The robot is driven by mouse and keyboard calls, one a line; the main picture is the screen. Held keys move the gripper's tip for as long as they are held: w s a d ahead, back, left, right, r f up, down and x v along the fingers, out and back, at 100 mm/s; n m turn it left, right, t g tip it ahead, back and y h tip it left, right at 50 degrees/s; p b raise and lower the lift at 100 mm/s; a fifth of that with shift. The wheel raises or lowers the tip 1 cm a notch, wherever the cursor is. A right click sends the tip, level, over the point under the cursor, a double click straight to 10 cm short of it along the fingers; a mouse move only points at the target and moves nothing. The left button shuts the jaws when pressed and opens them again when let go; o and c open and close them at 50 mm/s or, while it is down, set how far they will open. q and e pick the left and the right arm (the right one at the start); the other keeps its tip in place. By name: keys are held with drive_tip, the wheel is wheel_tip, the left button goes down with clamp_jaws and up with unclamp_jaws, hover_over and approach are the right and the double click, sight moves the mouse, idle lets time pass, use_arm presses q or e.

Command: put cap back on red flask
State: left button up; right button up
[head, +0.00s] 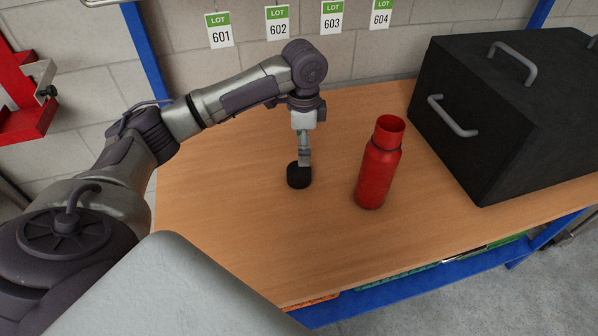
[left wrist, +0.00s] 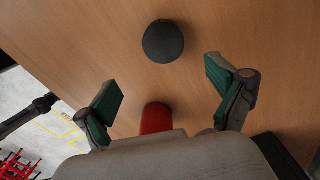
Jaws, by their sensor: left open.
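The black round cap (head: 299,178) lies on the wooden table, and it also shows in the left wrist view (left wrist: 163,41). The red flask (head: 376,178) stands upright and uncapped to the right of the cap. Part of the flask shows red at the bottom centre of the left wrist view (left wrist: 156,118). My left gripper (head: 304,158) points down close to the cap in the head view. In the left wrist view its two fingers (left wrist: 166,88) are spread and empty, with the cap beyond the tips and not between them. My right gripper is not in view.
A large black box (head: 500,120) with metal handles stands on the table to the right of the flask. The back wall carries lot cards (head: 277,22). The table (head: 240,240) is bare in front of the cap. Its blue-framed front edge borders the grey floor.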

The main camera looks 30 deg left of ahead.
sight(300, 169)
use_arm(q)
wheel_tip(300, 169, down, 6)
drive_tip(key=shift+r, duration=0.15)
drive_tip(key=shift+w+a+f+p, duration=0.15)
drive_tip(key=shift+a+f, duration=0.1)
drive_tip(key=shift+f, duration=1.05)
drive_tip(key=shift+a+f+p, duration=0.15)
drive_tip(key=shift+a+f, duration=0.05)
drive_tip(key=shift+f, duration=1.1)
drive_tip(key=c, duration=1.2)
wheel_tip(300, 169, up, 10)
drive_tip(key=shift+r, duration=0.1)
